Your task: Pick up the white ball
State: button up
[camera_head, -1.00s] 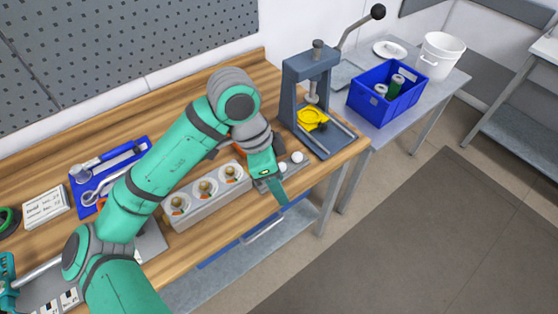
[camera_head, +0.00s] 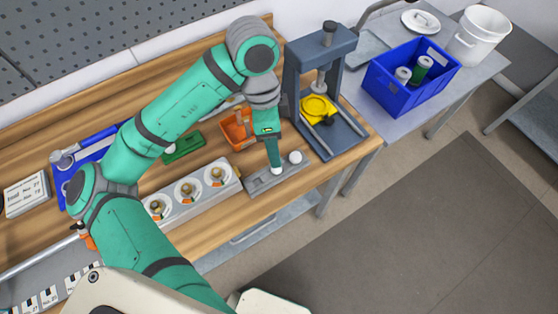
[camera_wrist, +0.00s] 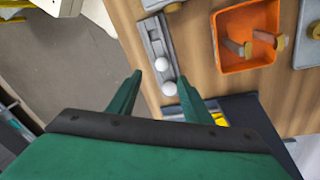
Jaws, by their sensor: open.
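Two white balls sit in a narrow grey tray (camera_head: 262,183) near the front edge of the wooden bench. One ball (camera_head: 295,157) shows clearly at the tray's right end; the other ball (camera_head: 276,171) is partly behind my fingertip. In the wrist view the balls, one upper (camera_wrist: 162,64) and one lower (camera_wrist: 169,88), lie close together in the tray (camera_wrist: 155,40). My gripper (camera_head: 274,167) points down over the tray. In the wrist view its open fingers (camera_wrist: 160,78) appear on either side of the balls, with nothing held. The height gap is hard to tell.
A grey press (camera_head: 288,75) with a yellow part (camera_head: 317,108) stands just right of the tray. An orange bin (camera_head: 235,130) is behind it. A grey block with round sockets (camera_head: 189,190) is to the left. A blue crate (camera_head: 388,92) stands on the side table.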

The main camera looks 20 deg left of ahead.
jog(key=shift+s+d+f, duration=0.1)
jog(key=shift+s+f, duration=0.1)
jog(key=shift+f, duration=0.4)
jog(key=shift+s+f, duration=0.2)
jog(key=shift+f, duration=0.4)
jog(key=f, duration=0.5)
jog(key=shift+w+d, duration=0.15)
jog(key=shift+d, duration=0.05)
jog(key=shift+w+f, duration=0.1)
jog(key=shift+a, duration=0.15)
jog(key=c, duration=1.1)
jog(key=shift+d, duration=0.2)
jog(key=shift+c, duration=0.2)
